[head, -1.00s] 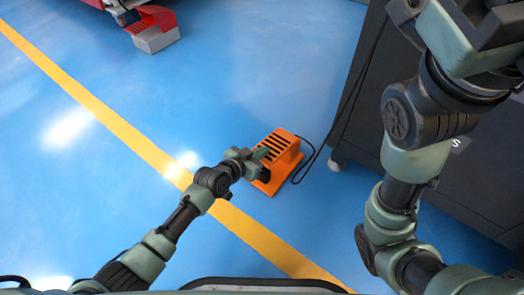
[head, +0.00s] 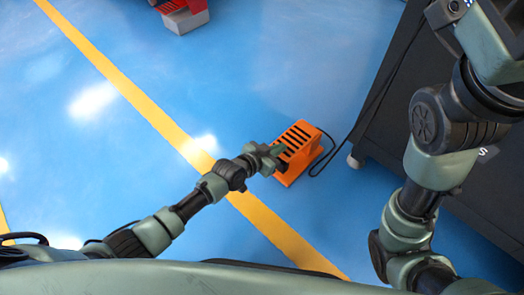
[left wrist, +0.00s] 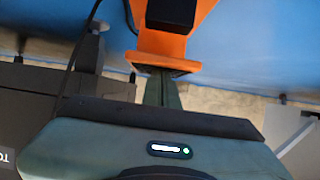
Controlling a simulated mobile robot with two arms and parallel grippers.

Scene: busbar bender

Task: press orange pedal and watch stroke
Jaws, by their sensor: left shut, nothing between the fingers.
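The orange pedal (head: 301,140) stands on the blue floor in the middle of the head view, with dark slots across its top. My left gripper (head: 277,152) is shut and empty, and reaches the left side of the pedal, overlapping its edge. In the left wrist view the orange pedal (left wrist: 163,45) is at the top, with a dark part on it. The shut fingers (left wrist: 160,88) end right at its orange lip; I cannot tell if they touch or press it. My right arm is at the right of the head view; its gripper is out of the picture.
A black cable (head: 329,152) runs from the pedal beside a dark cabinet (head: 385,125) on the right. A yellow line (head: 150,115) crosses the blue floor. A red and grey object (head: 185,18) stands at the top. The floor left of the pedal is clear.

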